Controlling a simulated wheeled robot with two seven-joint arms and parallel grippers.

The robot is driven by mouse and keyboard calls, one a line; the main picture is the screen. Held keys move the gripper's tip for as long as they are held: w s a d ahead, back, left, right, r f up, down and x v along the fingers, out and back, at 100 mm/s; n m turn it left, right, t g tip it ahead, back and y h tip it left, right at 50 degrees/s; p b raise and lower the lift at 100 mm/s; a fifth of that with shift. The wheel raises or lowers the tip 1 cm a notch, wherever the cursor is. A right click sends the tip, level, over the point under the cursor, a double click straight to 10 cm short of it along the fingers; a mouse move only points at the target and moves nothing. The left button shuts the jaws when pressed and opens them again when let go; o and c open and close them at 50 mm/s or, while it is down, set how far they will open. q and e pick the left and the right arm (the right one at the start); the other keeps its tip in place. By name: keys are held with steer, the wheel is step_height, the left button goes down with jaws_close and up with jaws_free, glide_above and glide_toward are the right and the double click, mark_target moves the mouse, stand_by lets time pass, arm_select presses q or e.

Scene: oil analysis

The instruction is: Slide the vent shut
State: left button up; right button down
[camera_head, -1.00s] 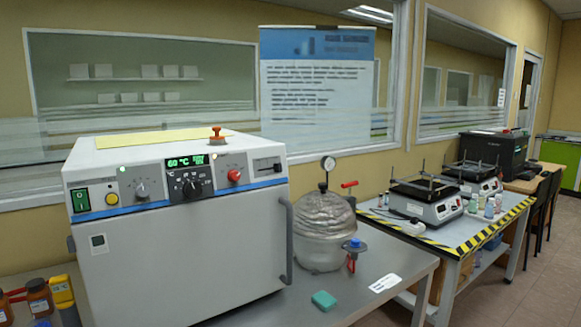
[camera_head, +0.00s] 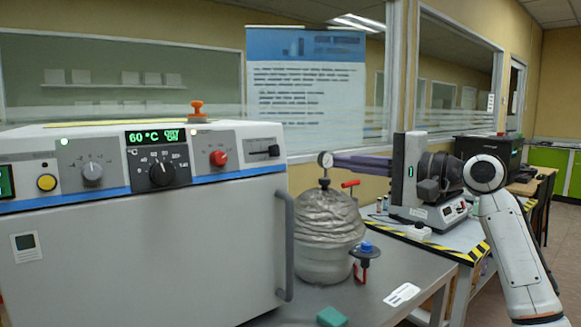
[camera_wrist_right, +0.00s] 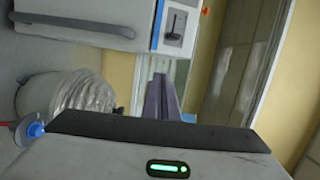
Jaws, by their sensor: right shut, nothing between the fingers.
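The vent is a dark slider in a slot on the right end of the oven's front panel (camera_head: 264,152). Its knob sits toward the right end of the slot. In the right wrist view the vent slider (camera_wrist_right: 174,28) shows at the top, on the white panel, turned on its side. My right gripper (camera_head: 338,160) is shut and empty, its purple-grey fingers pointing left, to the right of the oven and apart from the slider. The fingers also show in the right wrist view (camera_wrist_right: 160,92), below the panel. My left gripper is not in view.
The white oven (camera_head: 150,250) has a handle (camera_head: 285,245) on its right side and an orange-topped knob (camera_head: 197,108) on top. A silvery vessel (camera_head: 325,235) with a gauge (camera_head: 325,160) stands beside it, below my right gripper. A teal block (camera_head: 331,316) lies in front.

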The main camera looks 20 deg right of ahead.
mark_target(274, 151)
arm_select(q)
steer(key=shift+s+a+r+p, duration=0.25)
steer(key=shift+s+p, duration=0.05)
steer(key=shift+p, duration=0.7)
arm_select(e)
steer(key=w+a+r, duration=0.2)
steer(key=w+a, duration=0.4)
steer(key=a, duration=0.3)
steer(key=shift+w, duration=0.2)
steer(key=shift+a, duration=0.1)
